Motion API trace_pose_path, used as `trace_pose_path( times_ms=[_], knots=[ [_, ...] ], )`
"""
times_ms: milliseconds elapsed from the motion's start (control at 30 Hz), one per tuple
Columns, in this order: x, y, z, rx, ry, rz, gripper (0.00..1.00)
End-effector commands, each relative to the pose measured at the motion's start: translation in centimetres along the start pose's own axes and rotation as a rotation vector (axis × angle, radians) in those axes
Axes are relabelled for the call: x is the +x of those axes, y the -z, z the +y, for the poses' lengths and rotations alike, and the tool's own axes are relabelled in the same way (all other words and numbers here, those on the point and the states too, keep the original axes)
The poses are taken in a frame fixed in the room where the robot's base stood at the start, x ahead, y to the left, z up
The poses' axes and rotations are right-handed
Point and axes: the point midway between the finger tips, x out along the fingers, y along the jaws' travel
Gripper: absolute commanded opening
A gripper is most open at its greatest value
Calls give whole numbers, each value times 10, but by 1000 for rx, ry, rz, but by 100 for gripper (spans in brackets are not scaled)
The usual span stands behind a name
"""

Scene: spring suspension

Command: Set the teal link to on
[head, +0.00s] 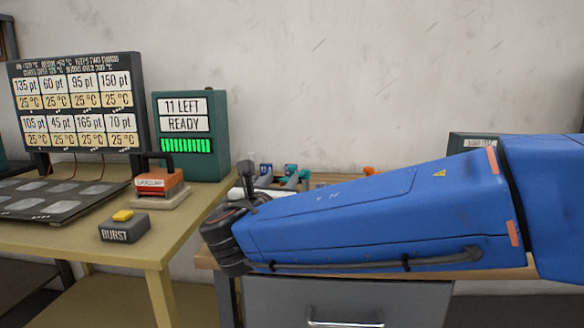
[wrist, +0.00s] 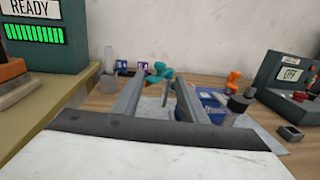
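A teal piece (wrist: 160,72) lies on the wooden bench beyond my fingertips in the wrist view. It looks like a small branched part; its exact shape is unclear. Teal also shows behind my gripper in the head view (head: 303,175). A dark teal box (wrist: 288,72) with a display reading "OFF" stands at the right of the wrist view. I cannot tell from the frames which one is the teal link. My gripper (wrist: 158,84) is open, with nothing visible between its two grey fingers. In the head view my arm mostly hides the bench.
Orange pieces (wrist: 233,78), a dark knob-topped item (wrist: 240,102) and a small grey open box (wrist: 290,132) are on the bench.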

Motion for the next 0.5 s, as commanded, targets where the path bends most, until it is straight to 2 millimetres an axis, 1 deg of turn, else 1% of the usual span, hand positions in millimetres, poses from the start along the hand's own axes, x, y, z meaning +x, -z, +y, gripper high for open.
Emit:
trace_pose_path(
  times_ms=[33, 500],
  knots=[
    [9, 0, -1, -1, 4, 1, 39],
    [85, 1, -1, 0, 4, 1, 39]
  ],
)
